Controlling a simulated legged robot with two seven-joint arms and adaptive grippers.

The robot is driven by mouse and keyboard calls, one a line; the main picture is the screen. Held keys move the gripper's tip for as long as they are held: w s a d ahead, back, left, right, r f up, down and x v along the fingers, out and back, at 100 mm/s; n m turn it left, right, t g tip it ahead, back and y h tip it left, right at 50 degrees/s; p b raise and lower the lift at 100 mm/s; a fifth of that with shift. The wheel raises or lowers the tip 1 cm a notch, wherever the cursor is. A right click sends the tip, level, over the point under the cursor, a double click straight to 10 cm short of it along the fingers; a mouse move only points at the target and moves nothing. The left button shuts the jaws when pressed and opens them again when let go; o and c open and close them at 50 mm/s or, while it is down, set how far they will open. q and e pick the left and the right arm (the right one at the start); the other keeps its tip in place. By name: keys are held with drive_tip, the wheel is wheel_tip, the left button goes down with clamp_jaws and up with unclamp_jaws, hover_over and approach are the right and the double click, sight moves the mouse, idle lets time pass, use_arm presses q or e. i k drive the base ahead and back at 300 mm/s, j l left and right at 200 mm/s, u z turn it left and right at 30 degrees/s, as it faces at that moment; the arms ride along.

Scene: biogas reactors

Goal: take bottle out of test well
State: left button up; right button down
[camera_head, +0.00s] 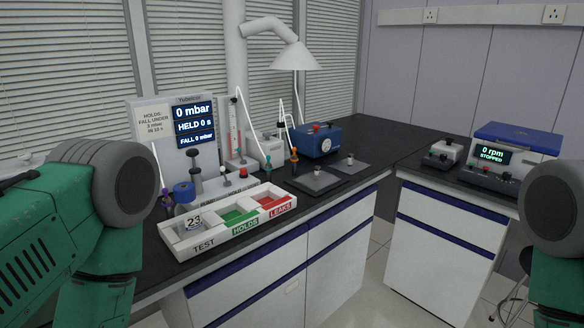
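A short blue-topped cylinder (184,193), which looks like the bottle, stands upright at the left front of the pressure test station (143,118). I cannot make out the well around its base. A white tag reading 23 (194,222) is in the TEST compartment of the white tray (203,246). The tray also has a green HOLDS compartment (238,217) and a red LEAKS compartment (272,205). My two green arms show at the left and right edges with rounded grey joints. Neither gripper's fingers are in view.
The station display reads 0 mbar, HELD 0 s. Knobbed posts (195,172) and a lever (294,157) stand behind the tray. A blue box (318,139), grey plates (317,181) and a 0 rpm machine (507,154) are farther right.

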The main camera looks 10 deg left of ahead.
sight(189, 217)
drive_tip(key=u, duration=1.05)
